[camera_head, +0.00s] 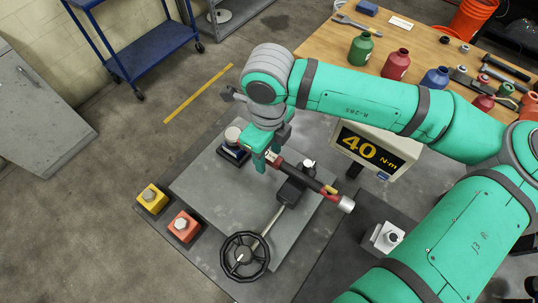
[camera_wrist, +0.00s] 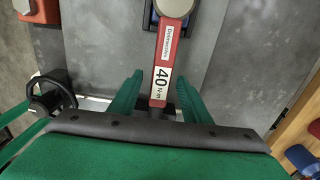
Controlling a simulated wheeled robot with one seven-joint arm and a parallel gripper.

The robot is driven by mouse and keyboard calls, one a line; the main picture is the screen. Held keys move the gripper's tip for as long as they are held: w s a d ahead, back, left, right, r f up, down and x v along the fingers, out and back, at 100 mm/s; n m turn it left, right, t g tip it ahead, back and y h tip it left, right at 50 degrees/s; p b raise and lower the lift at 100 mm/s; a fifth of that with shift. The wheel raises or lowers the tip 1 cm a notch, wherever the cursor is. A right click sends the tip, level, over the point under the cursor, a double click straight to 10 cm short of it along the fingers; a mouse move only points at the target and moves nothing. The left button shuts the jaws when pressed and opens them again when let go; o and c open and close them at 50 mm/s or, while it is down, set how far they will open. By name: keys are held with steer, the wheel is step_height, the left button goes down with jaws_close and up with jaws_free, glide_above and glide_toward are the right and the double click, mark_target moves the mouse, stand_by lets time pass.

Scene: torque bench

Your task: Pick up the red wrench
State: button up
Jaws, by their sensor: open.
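The red wrench (camera_head: 287,169) lies across a grey plate in the head view, with a silver end at the lower right. In the wrist view the wrench (camera_wrist: 166,48) runs upright in the picture, with a white "40 N·m" label and a round head at the top edge. My gripper (camera_head: 264,160) is at the wrench near its upper-left end. In the wrist view my gripper (camera_wrist: 159,80) is open, with a green finger on each side of the wrench and a visible gap to each.
A display (camera_head: 371,151) reading "40 N·m" stands right of the wrench. A black handwheel (camera_head: 244,256) is at the plate's front. Yellow (camera_head: 152,199) and orange (camera_head: 182,226) button boxes stand at its left. A wooden table (camera_head: 425,42) with bottles and tools is behind.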

steer(key=shift+w, duration=0.1)
jaws_close()
steer(key=shift+w+r, duration=0.1)
steer(key=shift+r, duration=0.2)
step_height(320, 180, up, 2)
steer(key=shift+r, duration=0.25)
steer(key=s+a+r, duration=0.8)
steer(key=a+r, duration=0.1)
steer(key=a, duration=0.2)
steer(key=shift+a+r, duration=0.4)
